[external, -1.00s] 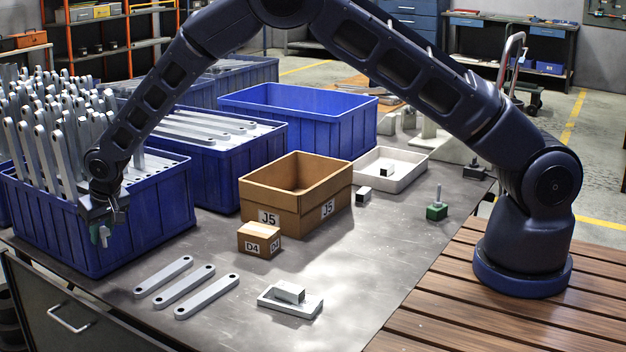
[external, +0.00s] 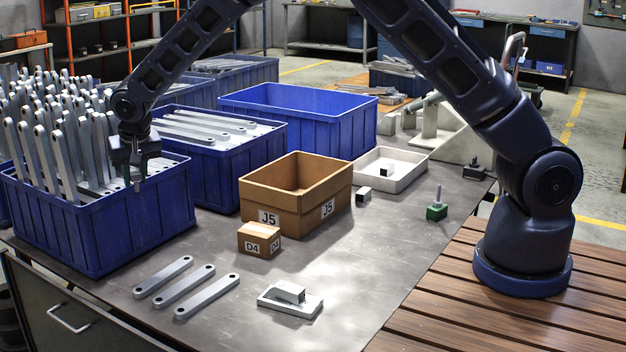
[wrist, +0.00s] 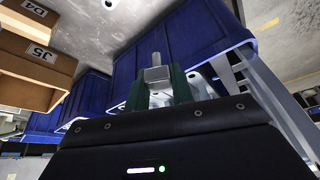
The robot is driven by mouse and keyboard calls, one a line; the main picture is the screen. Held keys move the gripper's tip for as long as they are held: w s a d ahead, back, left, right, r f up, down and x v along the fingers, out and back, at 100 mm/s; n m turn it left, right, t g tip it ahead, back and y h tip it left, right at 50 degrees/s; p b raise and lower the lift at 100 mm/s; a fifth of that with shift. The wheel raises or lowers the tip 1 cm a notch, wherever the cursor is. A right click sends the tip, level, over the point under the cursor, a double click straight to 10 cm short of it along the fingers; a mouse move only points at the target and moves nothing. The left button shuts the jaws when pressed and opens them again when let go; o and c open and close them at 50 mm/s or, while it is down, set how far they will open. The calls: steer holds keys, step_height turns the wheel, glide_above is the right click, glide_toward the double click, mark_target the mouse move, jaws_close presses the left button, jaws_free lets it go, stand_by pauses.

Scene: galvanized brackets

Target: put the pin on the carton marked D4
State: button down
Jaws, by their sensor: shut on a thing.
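My gripper (external: 135,172) is over the right part of the left blue bin in the external view. In the wrist view its green-padded fingers (wrist: 160,88) are shut on the pin (wrist: 156,62), a grey piece with a round shaft sticking out past the fingertips. The pin is hard to make out in the external view. The small brown carton marked D4 (external: 259,240) stands on the table, to the right of and nearer than my gripper. It also shows at the top left of the wrist view (wrist: 70,15). Its top looks flat and bare.
A larger open box marked J5 (external: 296,215) stands right behind the D4 carton. Upright metal bars fill the left blue bin (external: 130,235).

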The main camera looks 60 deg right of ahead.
steer(key=s+d+r+m+g+h, duration=0.1)
steer(key=s+d+m, duration=0.2)
steer(key=d, duration=0.4)
steer(key=s+d+r+m+g+h, duration=0.1)
steer(key=s+d+r+m, duration=0.2)
steer(key=d, duration=0.4)
steer(key=m+g, duration=0.2)
steer(key=m, duration=0.5)
glide_above(264, 226)
steer(key=a, duration=0.2)
steer(key=shift+h, duration=0.3)
step_height(264, 226, down, 19)
steer(key=shift+d+f, duration=0.1)
steer(key=shift+f, duration=0.1)
steer(key=shift+f, duration=0.15)
steer(key=c, duration=1.2)
jaws_free()
